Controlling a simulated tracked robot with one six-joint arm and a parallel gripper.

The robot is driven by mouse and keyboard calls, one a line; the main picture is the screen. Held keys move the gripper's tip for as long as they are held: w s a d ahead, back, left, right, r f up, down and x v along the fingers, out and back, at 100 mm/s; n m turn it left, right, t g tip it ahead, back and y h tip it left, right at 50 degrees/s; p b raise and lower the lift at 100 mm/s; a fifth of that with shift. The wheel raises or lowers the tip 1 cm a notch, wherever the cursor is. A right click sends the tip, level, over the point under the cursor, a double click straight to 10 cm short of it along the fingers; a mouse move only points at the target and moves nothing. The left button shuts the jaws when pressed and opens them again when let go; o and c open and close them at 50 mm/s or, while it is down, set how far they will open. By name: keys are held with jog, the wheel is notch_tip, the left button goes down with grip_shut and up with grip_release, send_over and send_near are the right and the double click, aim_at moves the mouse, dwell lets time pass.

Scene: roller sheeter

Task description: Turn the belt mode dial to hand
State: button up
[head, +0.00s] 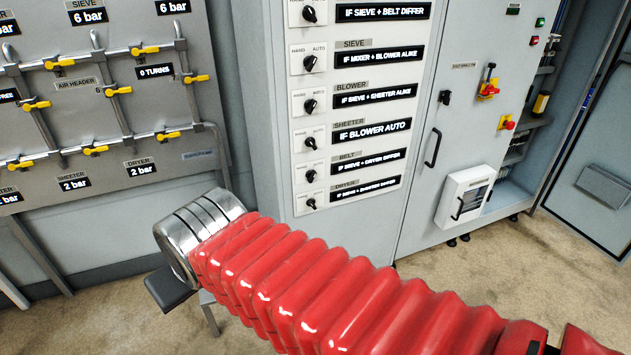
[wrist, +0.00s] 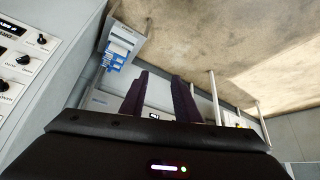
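The belt mode dial (head: 310,170) is a small black knob on a white plate, second from the bottom in the column of dials on the grey cabinet. The belt plaque (head: 347,156) sits above its display, which reads "IF SIEVE + DRYER DIFFER". The knob is too small to tell which way it points. My gripper (wrist: 160,82) shows in the wrist view with two dark fingers apart and nothing between them. It is away from the panel, whose dials lie at the left edge of that view. In the head view my arm's end hangs low, left of the dials.
The dryer dial (head: 311,203) is just below and the sheeter dial (head: 310,143) just above. A valve board (head: 100,110) with yellow handles stands at left. A black door handle (head: 433,147) and white box (head: 465,194) are at right. Floor (head: 510,265) in front is clear.

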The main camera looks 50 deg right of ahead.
jog(key=w+d+f+m+t+h, duration=0.1)
jog(key=w+d+f+m+h, duration=0.1)
jog(key=w+d, duration=0.6)
jog(key=w+d+f+m+t+h, duration=0.1)
jog(key=w+d+f+m+t, duration=0.15)
jog(key=d, duration=0.85)
jog(key=w+d+f+m+t+h, duration=0.1)
jog(key=w+d+h, duration=0.1)
jog(key=w+d, duration=0.65)
jog(key=m+t+h, duration=0.3)
jog(key=m+t, duration=0.2)
jog(key=m, duration=0.1)
send_near(314, 177)
jog(key=v, duration=0.6)
jog(key=shift+w+a+r+g, duration=0.15)
jog(key=shift+w+g, duration=0.05)
jog(key=shift+g, duration=0.05)
jog(key=x, duration=1.4)
jog(key=shift+s+r, duration=0.1)
jog(key=shift+r, duration=0.1)
jog(key=shift+c, duration=0.2)
